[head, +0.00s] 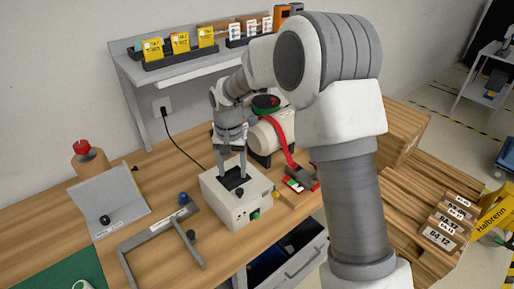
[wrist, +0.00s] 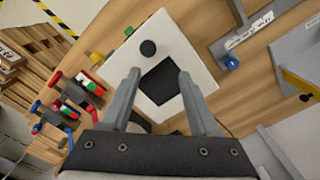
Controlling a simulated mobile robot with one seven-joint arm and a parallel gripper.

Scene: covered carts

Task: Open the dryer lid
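A white box-shaped device (head: 222,205) stands on the wooden bench, with a dark square panel on top, a black round knob and a green button on its front. It is probably the dryer; no raised lid shows on it. In the wrist view its pale top (wrist: 180,55) fills the middle, with the dark square (wrist: 160,84) and the black knob (wrist: 148,47). My gripper (head: 234,160) points down just above this top. Its fingers (wrist: 159,76) are apart, one on each side of the dark square, with nothing between them. Whether the tips touch the top cannot be told.
A white cylindrical device (head: 270,135) with a red strap stands close behind. A grey U-shaped frame (head: 150,238) and a grey sloped panel (head: 110,200) lie to the left. A shelf (head: 190,66) with yellow cards is above. Stacked wood (head: 425,205) is at right.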

